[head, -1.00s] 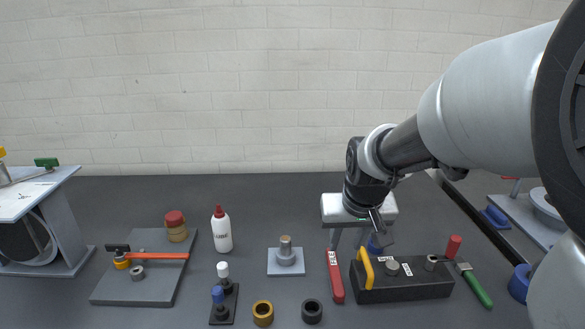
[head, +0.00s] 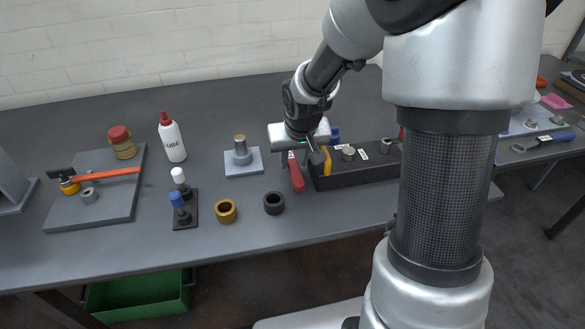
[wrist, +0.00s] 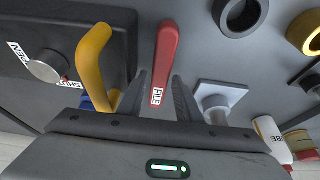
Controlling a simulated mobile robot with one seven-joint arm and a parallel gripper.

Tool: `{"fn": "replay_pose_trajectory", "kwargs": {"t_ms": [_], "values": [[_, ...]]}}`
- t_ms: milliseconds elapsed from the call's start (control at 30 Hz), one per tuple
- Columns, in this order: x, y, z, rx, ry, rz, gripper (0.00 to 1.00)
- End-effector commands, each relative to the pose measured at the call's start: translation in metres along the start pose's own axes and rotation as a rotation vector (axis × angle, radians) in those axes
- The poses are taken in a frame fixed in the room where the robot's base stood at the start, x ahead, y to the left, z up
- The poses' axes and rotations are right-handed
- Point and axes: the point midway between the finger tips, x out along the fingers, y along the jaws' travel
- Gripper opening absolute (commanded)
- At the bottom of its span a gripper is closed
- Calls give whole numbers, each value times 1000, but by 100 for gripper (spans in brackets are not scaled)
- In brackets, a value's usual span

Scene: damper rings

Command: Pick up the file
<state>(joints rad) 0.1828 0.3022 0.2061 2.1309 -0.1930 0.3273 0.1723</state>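The file's red handle (head: 296,176), with a white label, lies on the grey bench just left of a black block. In the wrist view the red handle (wrist: 165,55) points away from my gripper, and its label reads FILE. My gripper (wrist: 162,88) is open, with one finger on each side of the handle's labelled end and a gap on both sides. In the head view my gripper (head: 302,158) is over the far end of the file. The rest of the file is hidden under my gripper.
The black block (head: 361,170) with a yellow handle (head: 327,161) is close on the right. A post on a light plate (head: 243,170) stands left. A black ring (head: 274,203) and a brass ring (head: 226,211) lie in front. A lube bottle (head: 172,140) stands further left.

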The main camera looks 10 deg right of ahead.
Motion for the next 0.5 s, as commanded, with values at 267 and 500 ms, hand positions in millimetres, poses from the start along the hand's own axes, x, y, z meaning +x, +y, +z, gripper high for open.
{"fn": "replay_pose_trajectory", "kwargs": {"t_ms": [267, 500], "values": [[6, 0, 0, 0, 1, 0, 31], [6, 0, 0, 0, 1, 0, 0]]}}
